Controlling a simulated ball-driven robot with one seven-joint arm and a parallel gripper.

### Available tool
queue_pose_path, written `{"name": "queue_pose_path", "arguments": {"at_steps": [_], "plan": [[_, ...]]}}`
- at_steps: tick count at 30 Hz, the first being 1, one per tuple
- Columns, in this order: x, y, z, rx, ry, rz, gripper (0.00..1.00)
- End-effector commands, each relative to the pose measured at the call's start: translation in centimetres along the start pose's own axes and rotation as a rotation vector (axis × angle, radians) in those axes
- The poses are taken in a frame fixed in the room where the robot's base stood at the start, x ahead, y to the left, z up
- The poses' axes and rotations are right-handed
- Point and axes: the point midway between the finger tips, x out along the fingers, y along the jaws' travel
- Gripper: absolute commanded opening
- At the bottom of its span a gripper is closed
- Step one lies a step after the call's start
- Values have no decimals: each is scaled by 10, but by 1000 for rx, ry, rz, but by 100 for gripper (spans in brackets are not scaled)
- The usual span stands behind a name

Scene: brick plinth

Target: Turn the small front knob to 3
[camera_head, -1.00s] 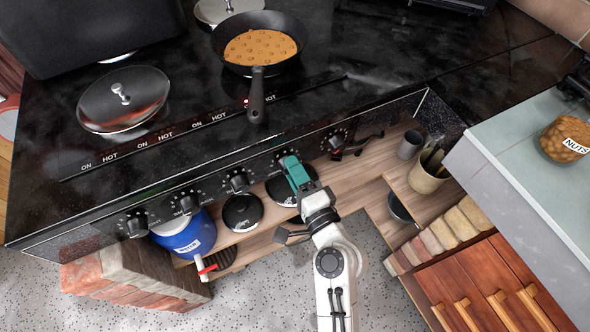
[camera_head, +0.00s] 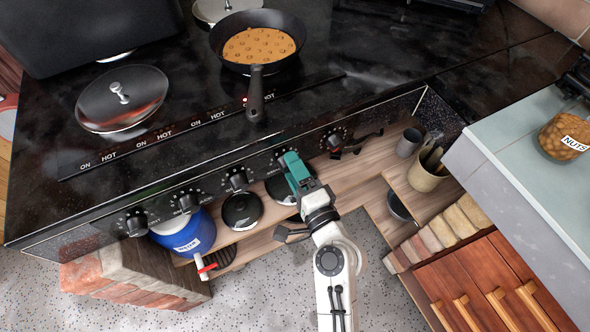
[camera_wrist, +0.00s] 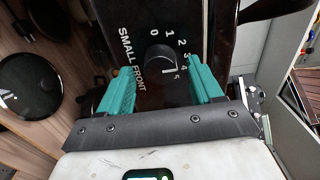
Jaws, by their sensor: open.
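The small front knob (camera_wrist: 161,58) is a round dark knob on a black panel in the wrist view. It has "SMALL FRONT" lettering to its left and the numbers 0 to 5 around its top and right. A pale mark on the knob's lower right appears to face the 4 to 5 end of the scale. My gripper (camera_wrist: 163,88) is open, with one teal finger on each side of the knob, apart from it as far as I can see. In the head view my gripper (camera_head: 293,167) is at the stove's front panel and hides this knob.
Other knobs (camera_head: 237,181) line the stove's front panel (camera_head: 212,193) on both sides of my gripper. A frying pan (camera_head: 287,65) with food sits on the stove top, its handle pointing towards the front edge. A wooden shelf (camera_head: 352,187) lies below the panel.

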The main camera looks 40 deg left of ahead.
Motion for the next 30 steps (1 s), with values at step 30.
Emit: {"name": "queue_pose_path", "arguments": {"at_steps": [30], "plan": [[-109,0,0,0,1,1,65]]}}
